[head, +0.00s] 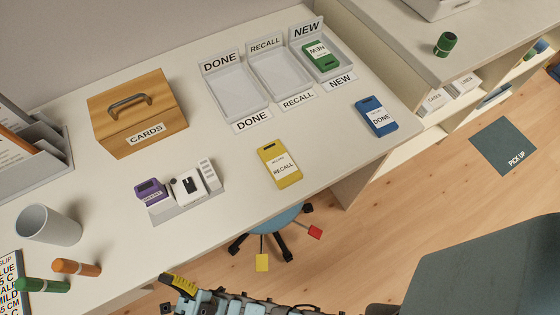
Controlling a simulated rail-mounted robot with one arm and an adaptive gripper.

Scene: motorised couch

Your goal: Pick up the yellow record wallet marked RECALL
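The yellow record wallet (280,165) marked RECALL lies flat on the white desk, near its front edge, with its label facing up. Nothing covers it. My arm shows only partly along the bottom edge of the head view. What looks like my gripper (174,293) is at its left end, with a yellow and dark part on top. It is well apart from the wallet, below and left of it in the picture. I cannot make out whether its fingers are open or shut. No wallet is visible in it.
Trays marked DONE (212,98), RECALL (248,76) and NEW (342,72) stand behind; NEW holds a green wallet (318,55). A blue DONE wallet (376,115) lies right. A card box (170,130), small device (189,187) and grey cup (45,224) stand left. A stool (284,218) sits below.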

